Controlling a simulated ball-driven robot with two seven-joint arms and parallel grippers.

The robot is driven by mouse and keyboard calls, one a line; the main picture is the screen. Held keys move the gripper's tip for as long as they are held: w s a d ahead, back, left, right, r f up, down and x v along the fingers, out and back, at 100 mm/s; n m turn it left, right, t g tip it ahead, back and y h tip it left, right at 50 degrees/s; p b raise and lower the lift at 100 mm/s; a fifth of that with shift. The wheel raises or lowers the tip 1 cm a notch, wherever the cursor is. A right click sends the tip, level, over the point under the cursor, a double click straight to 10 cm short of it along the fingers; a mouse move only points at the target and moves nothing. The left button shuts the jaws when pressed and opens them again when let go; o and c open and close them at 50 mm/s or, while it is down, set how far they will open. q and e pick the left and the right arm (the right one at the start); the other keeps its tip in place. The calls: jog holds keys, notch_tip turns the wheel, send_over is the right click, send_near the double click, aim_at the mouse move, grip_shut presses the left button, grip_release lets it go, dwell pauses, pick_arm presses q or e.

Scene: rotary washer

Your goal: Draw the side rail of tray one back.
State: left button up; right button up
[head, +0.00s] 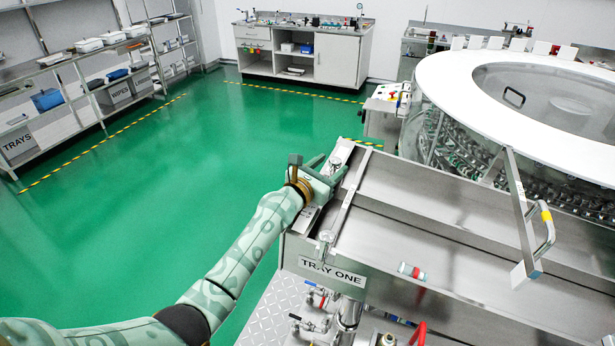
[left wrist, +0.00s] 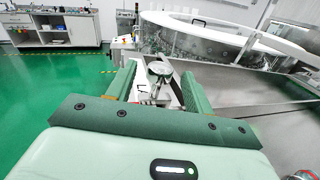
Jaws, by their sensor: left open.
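Tray one is a long steel tray (head: 440,215) with a "TRAY ONE" label (head: 332,271) on its front wall. Its side rail (head: 348,195) is a narrow metal bar along the tray's left side, running from front to back. My left gripper (head: 331,167) is at the tray's left edge, beside the far half of the rail. In the left wrist view the gripper's two green fingers are apart (left wrist: 158,72), with a round metal knob (left wrist: 159,68) showing between their tips. I cannot tell whether the fingers touch it. My right gripper is not in view.
A grey bar with a yellow-banded handle (head: 546,228) crosses the tray's right part. A small red-and-white vial (head: 412,271) lies in the tray. The round washer (head: 530,95) stands behind. Valves and pipes (head: 345,315) sit below the front. Green floor (head: 190,150) is clear on the left.

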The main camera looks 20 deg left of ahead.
pick_arm(q)
jog(key=p+v, duration=0.2)
jog(key=v, duration=0.9)
jog(key=shift+s+a, duration=0.1)
jog(key=shift+s, duration=0.3)
